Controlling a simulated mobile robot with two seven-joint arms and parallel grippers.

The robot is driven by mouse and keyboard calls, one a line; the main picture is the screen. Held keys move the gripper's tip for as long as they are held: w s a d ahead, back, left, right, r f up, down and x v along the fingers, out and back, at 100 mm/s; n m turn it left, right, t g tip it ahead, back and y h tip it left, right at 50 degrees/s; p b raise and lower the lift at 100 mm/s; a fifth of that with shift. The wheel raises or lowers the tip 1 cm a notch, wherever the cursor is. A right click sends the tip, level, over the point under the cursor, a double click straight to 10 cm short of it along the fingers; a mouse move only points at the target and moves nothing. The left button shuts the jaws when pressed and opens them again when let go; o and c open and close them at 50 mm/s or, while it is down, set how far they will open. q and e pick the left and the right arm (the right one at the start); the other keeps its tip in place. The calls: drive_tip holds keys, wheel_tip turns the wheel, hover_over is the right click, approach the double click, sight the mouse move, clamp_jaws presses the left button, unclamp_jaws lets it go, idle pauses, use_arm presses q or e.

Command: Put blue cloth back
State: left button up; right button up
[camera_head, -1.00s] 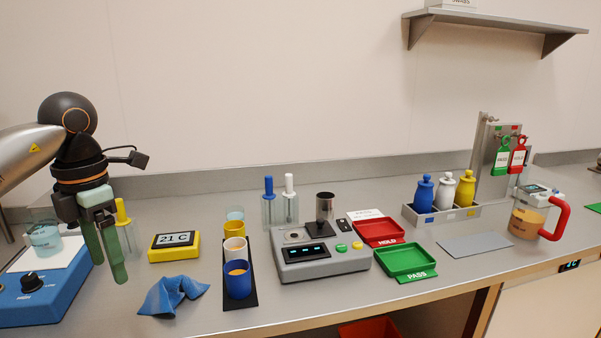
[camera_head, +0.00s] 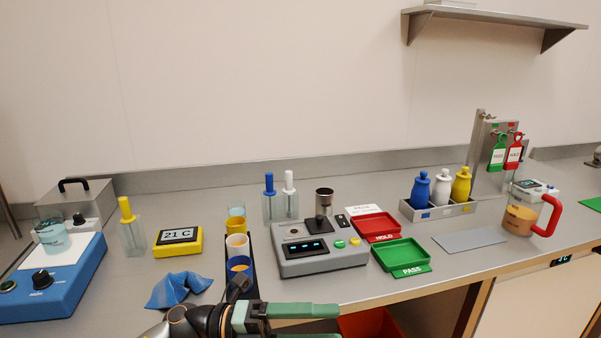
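The blue cloth (camera_head: 178,290) lies crumpled on the steel bench, in front of the yellow 21 C display and left of the row of cups. My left gripper (camera_head: 328,322) is at the bottom middle, its green fingers pointing right. The fingers are apart with nothing visible between them; the lower one is partly cut off by the picture edge. The gripper is right of the cloth and apart from it. My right gripper is not in view.
Cups (camera_head: 237,246) stand just behind my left gripper, beside the grey scale (camera_head: 318,258). The blue stirrer (camera_head: 60,280) is at far left. A green PASS tray (camera_head: 401,254) and red HOLD tray (camera_head: 378,226) sit right of the scale. A flat grey plate (camera_head: 470,243) lies further right.

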use_arm(q)
drive_tip(key=w+a+f+n+t+y+p, duration=0.1)
drive_tip(key=a+f+n+t+y, duration=0.65)
drive_tip(key=n, duration=0.65)
drive_tip(key=w+a+f+n+t+y+p, duration=0.2)
drive_tip(key=a+f+n+t+y, duration=0.2)
drive_tip(key=f+n+t, duration=0.75)
drive_tip(key=s+a+f+n+g+y, duration=0.2)
drive_tip(key=s+a+f+n+g, duration=0.2)
drive_tip(key=s, duration=0.4)
drive_tip(key=s+a+f+n+g+y, duration=0.3)
drive_tip(key=s+a+f+n+g, duration=0.1)
drive_tip(key=s+f+n, duration=0.3)
wheel_tip(320, 180, down, 2)
drive_tip(key=shift+s+f+y+p, duration=0.1)
drive_tip(key=shift+s+y+p, duration=0.25)
drive_tip(key=shift+s, duration=0.7)
